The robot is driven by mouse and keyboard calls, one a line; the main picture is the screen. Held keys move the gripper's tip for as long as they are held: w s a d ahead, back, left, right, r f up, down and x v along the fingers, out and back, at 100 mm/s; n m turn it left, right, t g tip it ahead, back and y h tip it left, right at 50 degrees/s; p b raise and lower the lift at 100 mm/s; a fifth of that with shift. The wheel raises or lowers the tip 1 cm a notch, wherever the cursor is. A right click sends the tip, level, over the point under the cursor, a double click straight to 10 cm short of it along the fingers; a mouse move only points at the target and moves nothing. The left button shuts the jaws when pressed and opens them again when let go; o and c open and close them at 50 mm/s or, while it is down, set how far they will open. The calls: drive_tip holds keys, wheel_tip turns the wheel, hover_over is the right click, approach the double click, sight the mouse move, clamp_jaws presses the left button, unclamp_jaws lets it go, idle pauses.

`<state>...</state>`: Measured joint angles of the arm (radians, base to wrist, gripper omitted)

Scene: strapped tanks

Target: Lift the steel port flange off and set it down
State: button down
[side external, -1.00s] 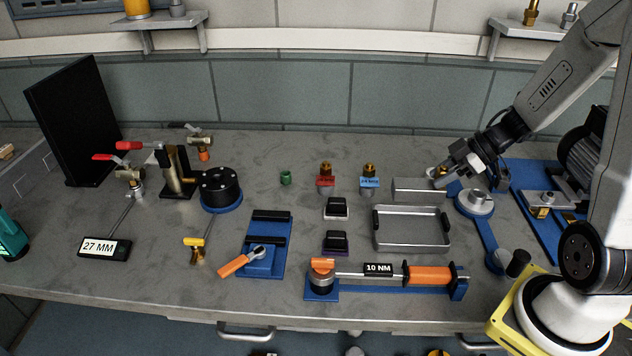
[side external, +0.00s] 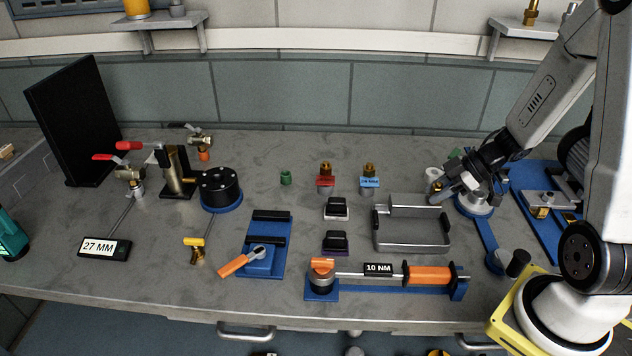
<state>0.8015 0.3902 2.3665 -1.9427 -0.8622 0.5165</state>
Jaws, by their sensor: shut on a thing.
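My gripper (side external: 436,194) is at the back right corner of the shallow metal tray (side external: 412,248). It is shut on a light grey steel piece, which I take to be the steel port flange (side external: 410,203). The piece looks like a flat slab and sticks out to the left of the jaws, over the tray's back edge. I cannot tell whether it touches the tray. The jaw tips are small and partly hidden. A round steel part (side external: 474,203) on a blue base stands right of the tray, partly behind my wrist.
Left of the tray are two black-topped blocks (side external: 336,242) and brass fittings with red (side external: 326,184) and blue (side external: 370,183) tags. An orange-handled tool marked 10 NM (side external: 430,275) lies in front. A black puck (side external: 220,188) stands further left.

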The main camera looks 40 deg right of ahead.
sight(432, 211)
drive_tip(key=shift+f, duration=3.05)
drive_tip(key=shift+c, duration=1.6)
unclamp_jaws()
drive_tip(key=v, duration=0.7)
drive_tip(key=shift+s+d+r, duration=0.2)
drive_tip(key=shift+r, duration=0.1)
